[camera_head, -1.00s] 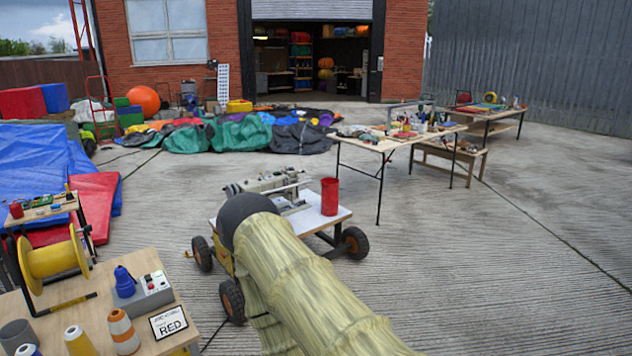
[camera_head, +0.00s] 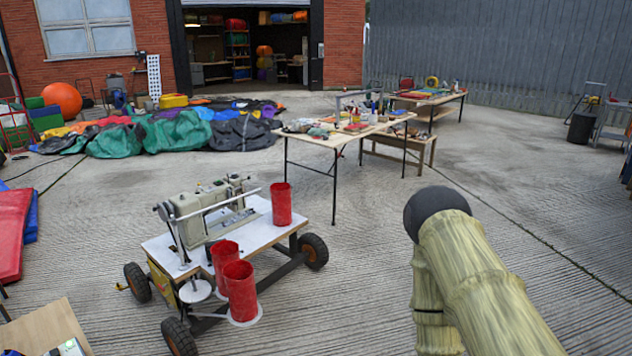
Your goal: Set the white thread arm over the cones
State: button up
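A pale sewing machine (camera_head: 215,215) stands on the white top of a wheeled cart (camera_head: 165,255) at left centre. A thin white or light grey bar (camera_head: 218,203), which looks like the thread arm, runs along the machine's near side. A thin upright stands under its left end. Three red cylinders, perhaps the cones, are at the cart: one (camera_head: 281,204) at the top's right corner and two (camera_head: 225,262) (camera_head: 240,292) at the front. My sleeved arm is at lower right, clear of the cart; my gripper is not visible.
A pale round plate (camera_head: 195,291) sits beside the front cylinders. A cluttered folding table (camera_head: 330,140) stands behind the cart. Crumpled coloured fabric (camera_head: 180,133) lies at the back left. Concrete is open between the cart and my arm, and at right.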

aim_at(172, 223)
jog(key=z, duration=0.3)
jog(key=i, duration=1.3)
jog(key=u, duration=0.65)
jog(key=i, duration=1.1)
jog(key=u, duration=0.85)
